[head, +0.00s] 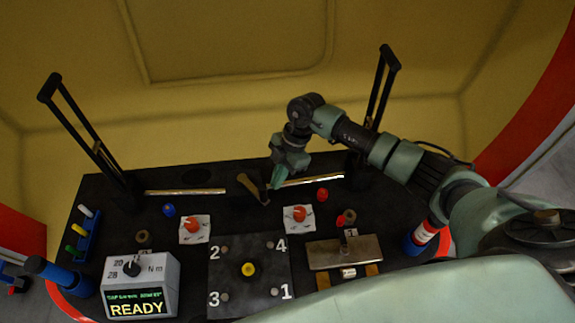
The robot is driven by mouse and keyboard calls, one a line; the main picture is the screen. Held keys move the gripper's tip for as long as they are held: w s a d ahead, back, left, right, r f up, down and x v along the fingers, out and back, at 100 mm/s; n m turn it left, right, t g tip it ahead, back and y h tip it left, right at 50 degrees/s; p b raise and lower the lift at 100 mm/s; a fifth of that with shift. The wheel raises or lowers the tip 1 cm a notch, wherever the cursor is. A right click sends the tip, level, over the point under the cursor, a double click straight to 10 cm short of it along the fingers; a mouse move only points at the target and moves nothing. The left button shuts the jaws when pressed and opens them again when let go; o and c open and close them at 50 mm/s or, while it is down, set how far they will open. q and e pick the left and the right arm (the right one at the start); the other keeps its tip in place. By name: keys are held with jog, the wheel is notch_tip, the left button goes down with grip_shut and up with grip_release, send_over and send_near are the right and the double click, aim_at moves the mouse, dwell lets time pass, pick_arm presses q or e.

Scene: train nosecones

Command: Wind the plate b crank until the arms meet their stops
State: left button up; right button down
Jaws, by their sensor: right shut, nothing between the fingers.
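My right gripper (277,183) is shut and empty over the back middle of the dark table. Its tip is close beside a brown angled piece (250,187); I cannot tell whether they touch. A metal plate (345,253) at the right of the table carries a small upright red-topped handle (342,222). No label for plate b is readable, so I cannot tell which part is its crank. Two black arms stand up from the table's back corners, one at the left (82,128) and one at the right (383,85). Their stops cannot be made out. My left gripper is not in view.
A numbered dark plate (262,300) with a yellow centre lies at the front middle. A grey box (165,270) reading READY stands front left. Red knobs sit on white cards (183,240) (288,227). A yellow wall closes the back.

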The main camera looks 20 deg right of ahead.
pick_arm(q)
jog(key=shift+w+d+r, duration=0.2)
jog(key=shift+r, duration=0.05)
pick_arm(e)
jog(key=shift+s+a, duration=0.2)
jog(key=shift+a, duration=0.45)
pick_arm(q)
jog(key=shift+w+r, duration=0.1)
jog(key=shift+w, duration=0.15)
